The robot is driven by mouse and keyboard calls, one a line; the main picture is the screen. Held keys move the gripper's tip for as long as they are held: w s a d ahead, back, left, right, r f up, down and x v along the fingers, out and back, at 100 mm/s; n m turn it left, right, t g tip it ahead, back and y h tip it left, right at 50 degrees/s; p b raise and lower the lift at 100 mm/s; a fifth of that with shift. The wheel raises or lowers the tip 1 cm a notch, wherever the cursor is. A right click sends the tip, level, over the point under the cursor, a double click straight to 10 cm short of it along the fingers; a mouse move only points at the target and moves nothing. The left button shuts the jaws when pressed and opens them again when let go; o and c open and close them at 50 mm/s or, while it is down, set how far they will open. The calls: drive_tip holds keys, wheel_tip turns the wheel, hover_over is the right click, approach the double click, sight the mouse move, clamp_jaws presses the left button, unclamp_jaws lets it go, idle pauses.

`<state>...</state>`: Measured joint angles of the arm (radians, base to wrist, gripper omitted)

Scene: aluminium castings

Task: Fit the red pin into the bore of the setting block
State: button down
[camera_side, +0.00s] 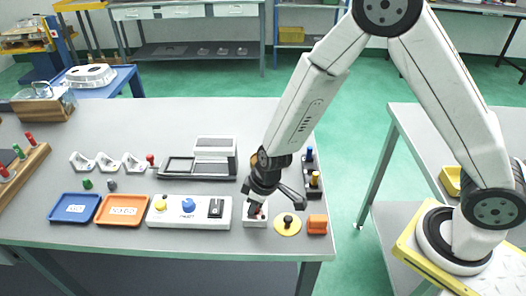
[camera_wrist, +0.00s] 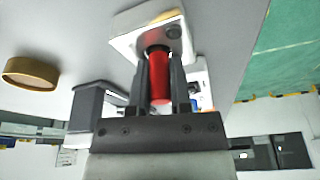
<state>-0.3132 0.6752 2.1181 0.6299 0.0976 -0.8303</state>
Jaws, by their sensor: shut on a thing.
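The red pin (camera_wrist: 159,82) is held between the two dark fingers of my gripper (camera_wrist: 158,62) in the wrist view. Its dark end points at the white setting block (camera_wrist: 128,40). A dark round opening (camera_wrist: 173,32) shows on the block's face beside the pin's end. I cannot tell whether the pin's end touches the block or is inside the bore. In the side view my gripper (camera_side: 257,207) is low, directly over the small white setting block (camera_side: 255,222), and hides most of the pin.
A white panel (camera_side: 165,217) with yellow, blue and black controls stands close on the left. A yellow disc (camera_side: 280,229) with a black knob and an orange block (camera_side: 317,224) are close on the right. A dark holder with coloured pins (camera_side: 314,190) stands behind. Blue (camera_side: 62,219) and orange (camera_side: 105,222) trays lie farther left.

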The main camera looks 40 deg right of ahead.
drive_tip(key=shift+f, duration=0.25)
drive_tip(key=c, duration=0.5)
unclamp_jaws()
drive_tip(key=shift+c, duration=0.2)
drive_tip(key=shift+r, duration=0.3)
drive_tip(key=shift+r, duration=0.5)
drive_tip(key=v, duration=1.1)
drive_tip(key=shift+r, duration=0.35)
drive_tip(key=shift+d, duration=0.1)
